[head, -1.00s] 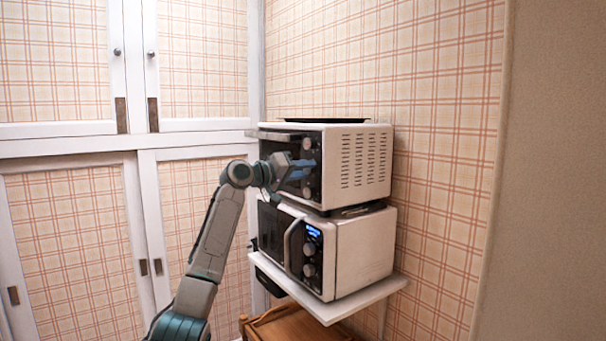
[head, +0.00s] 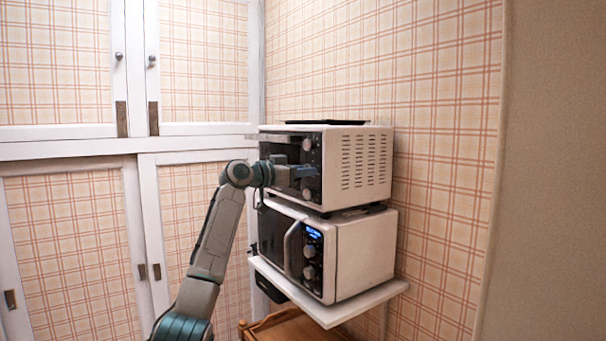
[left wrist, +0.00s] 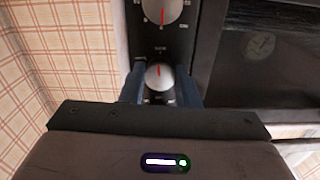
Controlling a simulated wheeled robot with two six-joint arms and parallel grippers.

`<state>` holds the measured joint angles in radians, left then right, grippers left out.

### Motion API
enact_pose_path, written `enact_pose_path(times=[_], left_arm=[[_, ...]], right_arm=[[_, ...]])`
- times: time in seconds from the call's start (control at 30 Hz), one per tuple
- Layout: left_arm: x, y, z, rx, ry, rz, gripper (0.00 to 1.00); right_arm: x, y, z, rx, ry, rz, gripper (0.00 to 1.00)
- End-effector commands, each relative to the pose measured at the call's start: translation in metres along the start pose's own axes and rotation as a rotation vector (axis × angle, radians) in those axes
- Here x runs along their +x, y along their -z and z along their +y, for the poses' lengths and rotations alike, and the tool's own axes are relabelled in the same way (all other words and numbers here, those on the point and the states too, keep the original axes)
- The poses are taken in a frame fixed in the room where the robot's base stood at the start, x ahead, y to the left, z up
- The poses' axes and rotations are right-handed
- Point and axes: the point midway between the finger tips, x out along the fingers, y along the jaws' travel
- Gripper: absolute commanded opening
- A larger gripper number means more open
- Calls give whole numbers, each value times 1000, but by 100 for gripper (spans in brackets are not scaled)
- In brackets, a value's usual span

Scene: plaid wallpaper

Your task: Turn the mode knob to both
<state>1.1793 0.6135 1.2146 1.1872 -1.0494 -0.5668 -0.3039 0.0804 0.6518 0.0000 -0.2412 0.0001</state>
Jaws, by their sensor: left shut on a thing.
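The toaster oven (head: 366,165), white with a dark front, stands on top of the microwave. Its front has a column of knobs: an upper one (head: 307,144), a lower one (head: 307,195), and a middle one, the mode knob, hidden by my gripper. My left gripper (head: 309,171) is at the middle of this panel. In the left wrist view, the mode knob (left wrist: 160,76), pale with a red pointer line, sits between the two blue fingers of my left gripper (left wrist: 160,88), which is shut on it. Its labels are too small to read. My right gripper is not in view.
The microwave (head: 364,252) with a lit display sits below on a white shelf (head: 345,309). A black tray (head: 325,122) lies on the oven. White cabinets (head: 200,142) stand behind at left; a plaid wall (head: 440,150) is close on the right.

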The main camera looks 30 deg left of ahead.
Motion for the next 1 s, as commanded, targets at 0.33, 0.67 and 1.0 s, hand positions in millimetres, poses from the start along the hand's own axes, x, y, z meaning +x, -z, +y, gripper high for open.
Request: enact_pose_path(times=[0.33, 0.67, 1.0], left_arm=[[1, -4, 0, 132, -3, -7, 6], [1, -4, 0, 155, -3, -7, 6], [1, -3, 0, 154, -2, -6, 50]], right_arm=[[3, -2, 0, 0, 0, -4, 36], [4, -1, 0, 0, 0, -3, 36], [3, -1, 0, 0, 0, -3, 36]])
